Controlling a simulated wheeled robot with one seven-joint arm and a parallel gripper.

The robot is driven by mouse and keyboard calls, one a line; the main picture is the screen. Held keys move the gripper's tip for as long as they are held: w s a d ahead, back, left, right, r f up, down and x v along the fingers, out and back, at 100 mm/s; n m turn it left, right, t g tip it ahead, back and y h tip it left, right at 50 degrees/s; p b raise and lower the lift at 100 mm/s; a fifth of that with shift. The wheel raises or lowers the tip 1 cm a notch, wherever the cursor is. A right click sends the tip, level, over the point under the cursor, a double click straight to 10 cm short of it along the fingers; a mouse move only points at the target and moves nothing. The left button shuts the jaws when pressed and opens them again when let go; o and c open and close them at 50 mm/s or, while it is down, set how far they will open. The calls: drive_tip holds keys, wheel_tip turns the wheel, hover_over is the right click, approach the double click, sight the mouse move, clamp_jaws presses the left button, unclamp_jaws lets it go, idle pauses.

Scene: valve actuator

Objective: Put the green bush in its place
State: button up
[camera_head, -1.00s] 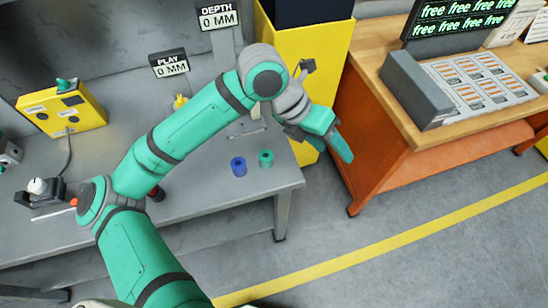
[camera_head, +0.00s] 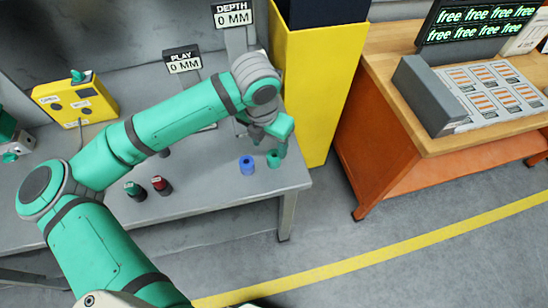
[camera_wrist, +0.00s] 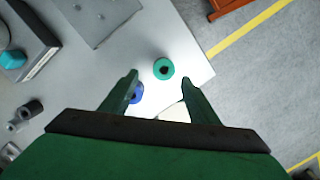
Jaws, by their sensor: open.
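The green bush (camera_head: 273,160) stands upright on the grey table near its right edge. In the wrist view the green bush (camera_wrist: 164,68) shows from above as a green ring with a dark hole, ahead of the space between my fingertips. A blue bush (camera_head: 247,165) stands to its left. In the wrist view the blue bush (camera_wrist: 137,93) is partly hidden behind my left finger. My gripper (camera_wrist: 160,80) is open and empty above the table, close to the green bush. In the head view my gripper (camera_head: 270,138) is partly hidden by my own wrist.
The grey table (camera_head: 210,190) also holds a dark green-topped piece (camera_head: 134,190), a dark red-topped piece (camera_head: 160,185) and a yellow control box (camera_head: 78,98). A yellow cabinet (camera_head: 315,90) stands close behind the table's right end. An orange workbench (camera_head: 390,150) is further right.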

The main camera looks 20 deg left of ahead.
sight(274, 155)
drive_tip(key=f, duration=0.3)
drive_tip(key=w+f, duration=0.1)
drive_tip(key=shift+d+f, duration=0.35)
drive_tip(key=shift+d, duration=0.05)
drive_tip(key=shift+s+f, duration=0.1)
drive_tip(key=shift+f, duration=0.1)
drive_tip(key=c, duration=1.2)
drive_tip(key=shift+c, duration=0.5)
drive_tip(key=shift+r, duration=0.15)
